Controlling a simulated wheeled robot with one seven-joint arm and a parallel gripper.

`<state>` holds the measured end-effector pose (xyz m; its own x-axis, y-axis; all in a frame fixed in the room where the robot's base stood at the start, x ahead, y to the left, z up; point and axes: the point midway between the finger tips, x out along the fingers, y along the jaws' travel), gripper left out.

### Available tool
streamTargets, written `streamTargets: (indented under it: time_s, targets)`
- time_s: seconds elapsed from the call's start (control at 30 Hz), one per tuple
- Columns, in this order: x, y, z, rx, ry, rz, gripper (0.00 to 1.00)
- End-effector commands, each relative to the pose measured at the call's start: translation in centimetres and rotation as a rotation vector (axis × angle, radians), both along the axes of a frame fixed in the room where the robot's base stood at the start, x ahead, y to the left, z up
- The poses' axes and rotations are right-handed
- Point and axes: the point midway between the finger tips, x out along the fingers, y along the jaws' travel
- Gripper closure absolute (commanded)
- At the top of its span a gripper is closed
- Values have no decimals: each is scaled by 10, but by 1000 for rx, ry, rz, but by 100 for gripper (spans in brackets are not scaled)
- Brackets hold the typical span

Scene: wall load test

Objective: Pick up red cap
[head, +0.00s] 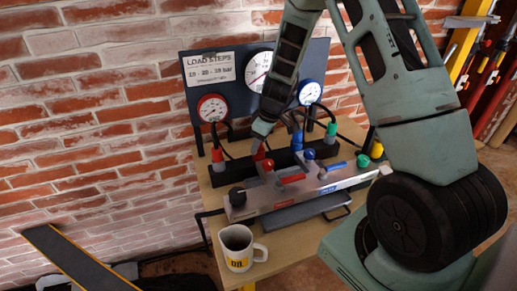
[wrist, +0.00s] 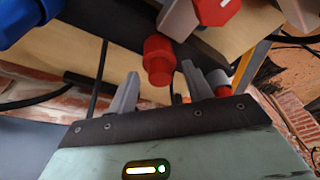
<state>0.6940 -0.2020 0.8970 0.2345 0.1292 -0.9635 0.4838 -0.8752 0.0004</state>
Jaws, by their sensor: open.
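My gripper (head: 259,143) is above the black rail behind the metal valve block. In the wrist view my gripper (wrist: 161,80) is open, with its two grey fingers apart. A red cap (wrist: 158,62) appears between the fingertips, with no clear contact. In the head view a red cap (head: 268,165) shows just below the fingertips, partly hidden by them. Another red cap (head: 217,156) stands at the rail's left end.
The valve block (head: 300,192) carries red (head: 291,178) and blue (head: 334,166) handles. Blue and green caps stand farther right. A gauge board (head: 240,95) with hoses rises behind. A mug (head: 238,247) stands at the front of the wooden table (head: 222,205).

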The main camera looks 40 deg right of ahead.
Motion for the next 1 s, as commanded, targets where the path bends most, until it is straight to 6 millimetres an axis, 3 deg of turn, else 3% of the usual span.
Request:
streamTargets:
  time_s: [0.07,0.23,0.27,0.67,1.0]
  targets:
    - [0,0,0,0,0,0,50]
    - [0,0,0,0,0,0,94]
    - [0,0,0,0,0,0,100]
    - [0,0,5,-1,-2,2,100]
    - [1,0,65,-2,-6,3,100]
